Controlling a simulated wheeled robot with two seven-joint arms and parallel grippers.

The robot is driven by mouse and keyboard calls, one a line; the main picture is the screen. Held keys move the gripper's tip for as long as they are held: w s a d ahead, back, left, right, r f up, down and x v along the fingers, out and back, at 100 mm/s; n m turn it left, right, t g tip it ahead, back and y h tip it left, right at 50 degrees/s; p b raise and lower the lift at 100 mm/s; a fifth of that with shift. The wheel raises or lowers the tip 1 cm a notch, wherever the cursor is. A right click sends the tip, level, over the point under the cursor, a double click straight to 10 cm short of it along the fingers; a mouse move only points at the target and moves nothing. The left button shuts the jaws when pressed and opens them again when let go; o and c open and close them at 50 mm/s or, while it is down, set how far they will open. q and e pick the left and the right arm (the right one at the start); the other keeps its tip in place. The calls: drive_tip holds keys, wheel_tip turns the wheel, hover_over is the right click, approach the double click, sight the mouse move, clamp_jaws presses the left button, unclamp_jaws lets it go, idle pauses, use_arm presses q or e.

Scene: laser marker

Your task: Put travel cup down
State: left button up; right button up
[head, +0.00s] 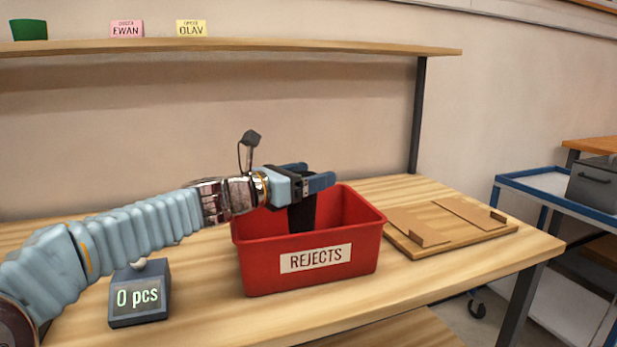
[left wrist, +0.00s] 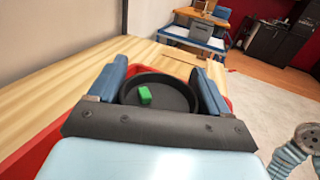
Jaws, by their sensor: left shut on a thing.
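The travel cup is dark and upright, showing between and below the fingers of my left gripper in the head view (head: 302,215). My left gripper (head: 318,178) is shut on it. The cup hangs within the outline of the red REJECTS bin (head: 262,264); its lower end is hidden behind the bin's front wall, so I cannot tell whether it touches the floor. In the left wrist view the cup's round dark top (left wrist: 172,97) sits between both fingers, with a small green piece (left wrist: 145,94) on or in it. My right gripper is out of view.
A wooden board with brackets (head: 450,228) lies to the right. A shelf (head: 230,45) with name cards runs above. A blue cart (head: 540,188) stands beyond the table (head: 400,310). Bare tabletop shows in front of the bin.

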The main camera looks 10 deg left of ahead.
use_arm(q)
drive_tip(key=shift+f+b, duration=0.4)
drive_tip(key=shift+f, duration=0.15)
drive_tip(key=o, duration=0.6)
drive_tip(key=shift+o, duration=0.2)
drive_tip(key=shift+r, duration=0.2)
drive_tip(key=v, duration=1.2)
drive_tip(key=shift+r, duration=0.45)
